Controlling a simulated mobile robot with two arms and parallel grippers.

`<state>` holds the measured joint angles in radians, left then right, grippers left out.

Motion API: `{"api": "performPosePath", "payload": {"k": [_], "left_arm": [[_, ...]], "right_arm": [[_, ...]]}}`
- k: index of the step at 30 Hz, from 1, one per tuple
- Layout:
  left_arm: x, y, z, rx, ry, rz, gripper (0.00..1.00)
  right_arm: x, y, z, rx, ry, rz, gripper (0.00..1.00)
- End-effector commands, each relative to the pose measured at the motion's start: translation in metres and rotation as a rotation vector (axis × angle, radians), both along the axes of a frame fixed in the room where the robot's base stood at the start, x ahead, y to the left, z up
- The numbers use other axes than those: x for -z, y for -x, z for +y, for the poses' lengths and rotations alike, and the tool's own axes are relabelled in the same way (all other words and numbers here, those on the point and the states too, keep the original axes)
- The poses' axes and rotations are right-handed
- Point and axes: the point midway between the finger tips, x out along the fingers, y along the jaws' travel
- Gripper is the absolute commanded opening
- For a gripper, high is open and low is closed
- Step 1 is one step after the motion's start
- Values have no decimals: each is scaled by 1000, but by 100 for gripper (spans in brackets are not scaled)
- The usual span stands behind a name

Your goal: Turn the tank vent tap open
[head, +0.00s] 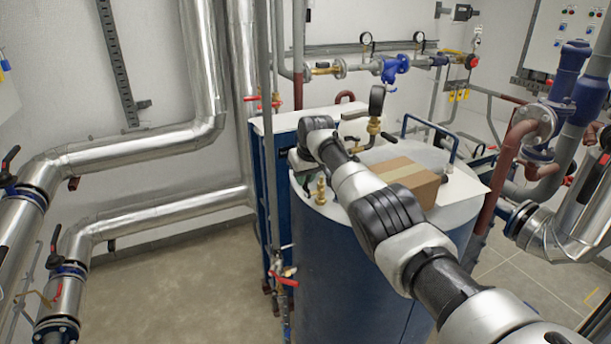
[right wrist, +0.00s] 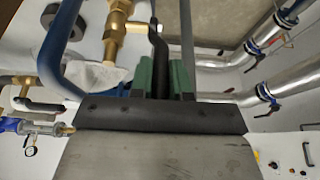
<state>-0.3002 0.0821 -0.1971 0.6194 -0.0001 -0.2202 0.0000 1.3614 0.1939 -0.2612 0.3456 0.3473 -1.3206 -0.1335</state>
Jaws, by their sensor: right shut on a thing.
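The blue tank (head: 345,270) stands in the middle of the head view with a pale lid. A brass fitting (head: 320,190) stands on the lid's left side. My right arm reaches over the lid, and its wrist hides most of the right gripper (head: 302,160). In the right wrist view, the right gripper (right wrist: 162,80) has its green pads closed on a black lever (right wrist: 157,45). A brass valve body (right wrist: 115,35) is just left of the lever. How the lever joins the valve is not clear. My left gripper is out of view.
A cardboard box (head: 405,181) sits on the lid beside my arm. A black gauge (head: 376,101) on brass fittings and a blue handle (head: 430,127) rise behind it. Red-handled valves (head: 283,275) stand left of the tank. Floor (head: 190,290) at left is clear.

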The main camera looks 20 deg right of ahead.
Motion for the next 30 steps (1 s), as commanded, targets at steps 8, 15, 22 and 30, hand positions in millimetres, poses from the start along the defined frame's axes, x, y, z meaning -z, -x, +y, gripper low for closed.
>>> {"api": "performPosePath", "payload": {"k": [8,15,22,30], "left_arm": [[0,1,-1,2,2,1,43],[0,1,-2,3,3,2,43],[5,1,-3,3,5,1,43],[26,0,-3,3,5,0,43]], "right_arm": [[1,0,0,-1,0,3,38],[0,0,0,0,0,1,43],[-5,2,0,0,-1,-1,43],[-40,16,-1,-1,1,-6,43]]}}
